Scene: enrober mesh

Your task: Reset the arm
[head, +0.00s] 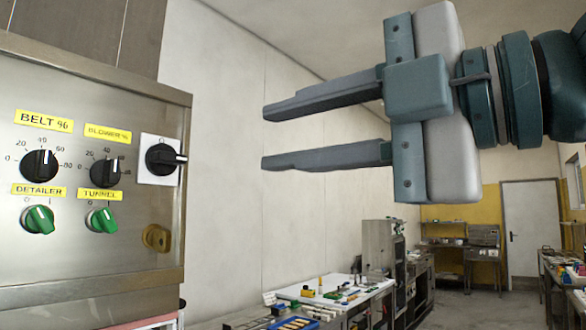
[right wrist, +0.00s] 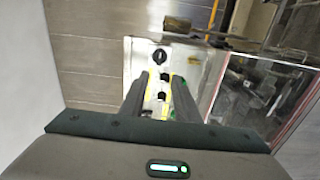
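My right gripper (head: 265,138) is open and empty, raised in front of the white wall, its fingers pointing left toward the control panel (head: 90,260). It is apart from the panel. The right wrist view also shows my right gripper (right wrist: 160,84) with its two fingers spread and the panel with its knobs beyond them. The panel carries a black belt knob (head: 39,164), a black blower knob (head: 103,173), a black switch on a white plate (head: 162,160), a green detailer switch (head: 38,219) and a green tunnel switch (head: 101,220). My left gripper is not in view.
A workbench (head: 345,293) with several small items stands below and beyond the gripper. A blue tray (head: 293,324) lies at the bottom. A white door (head: 532,235) and yellow wall are at the back. The air between gripper and panel is clear.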

